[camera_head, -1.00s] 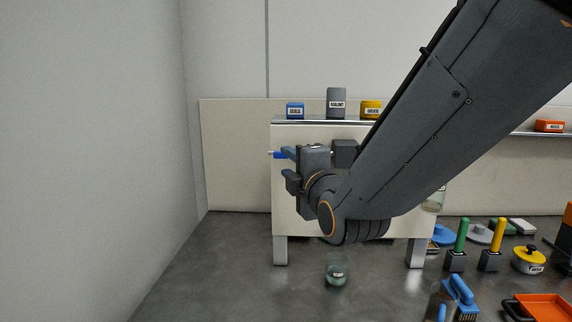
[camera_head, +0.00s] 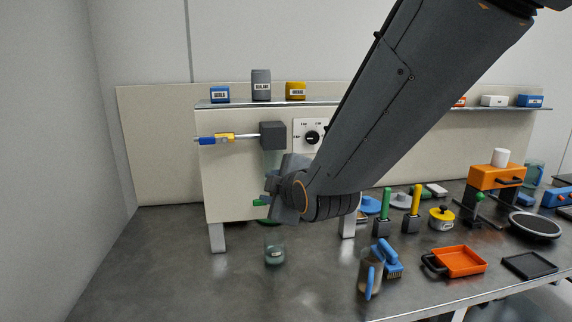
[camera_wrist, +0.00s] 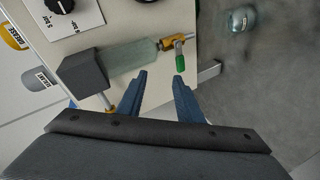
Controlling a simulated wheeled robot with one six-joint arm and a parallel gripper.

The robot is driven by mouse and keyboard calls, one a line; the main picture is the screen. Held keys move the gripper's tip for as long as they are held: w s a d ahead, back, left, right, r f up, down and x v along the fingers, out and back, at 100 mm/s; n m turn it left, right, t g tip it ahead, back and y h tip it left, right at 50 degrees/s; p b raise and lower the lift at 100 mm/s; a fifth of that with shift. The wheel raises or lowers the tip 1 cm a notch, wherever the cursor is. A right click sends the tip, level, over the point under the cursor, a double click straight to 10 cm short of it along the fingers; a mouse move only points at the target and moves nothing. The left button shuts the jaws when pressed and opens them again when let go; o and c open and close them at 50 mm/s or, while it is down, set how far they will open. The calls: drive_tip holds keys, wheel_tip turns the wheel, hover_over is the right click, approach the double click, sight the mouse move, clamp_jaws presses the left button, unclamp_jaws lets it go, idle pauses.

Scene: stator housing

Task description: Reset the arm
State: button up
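My gripper (camera_wrist: 160,76) is open, its two blue fingers apart with nothing held between them. In the head view my gripper (camera_head: 272,200) is in front of the cream cabinet (camera_head: 228,175), below the dark grey block (camera_head: 273,135), partly hidden by my wrist. In the wrist view a clear cylinder (camera_wrist: 132,57) runs from the dark block (camera_wrist: 80,75) to a brass fitting (camera_wrist: 175,41) with a green handle (camera_wrist: 180,63). The green handle is close to the right fingertip; I cannot tell whether they touch. A rod with a blue and yellow end (camera_head: 215,139) sticks out left of the block.
A glass jar (camera_head: 275,252) stands on the grey bench in front of the cabinet. Labelled containers (camera_head: 261,86) sit on the shelf above. Tools, an orange pan (camera_head: 460,261) and a clear jug (camera_head: 370,272) are at the right. The bench's left side is clear.

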drive_tip(key=s+d+f+m+g+h, duration=0.35)
drive_tip(key=d+f+m, duration=0.25)
drive_tip(key=d, duration=0.4)
drive_tip(key=s+d+f+m+g+h, duration=0.2)
drive_tip(key=s+d+f+m, duration=0.2)
drive_tip(key=d+f+m, duration=0.4)
drive_tip(key=s+d+f+m+g, duration=0.2)
drive_tip(key=s+d, duration=0.2)
drive_tip(key=s, duration=0.2)
drive_tip(key=s+d+f+m+g, duration=0.2)
drive_tip(key=s+d+g, duration=0.1)
drive_tip(key=s, duration=0.3)
drive_tip(key=shift+s+d+f+g, duration=0.3)
drive_tip(key=shift+d+g, duration=0.05)
drive_tip(key=shift+d, duration=0.35)
drive_tip(key=shift+h, duration=0.25)
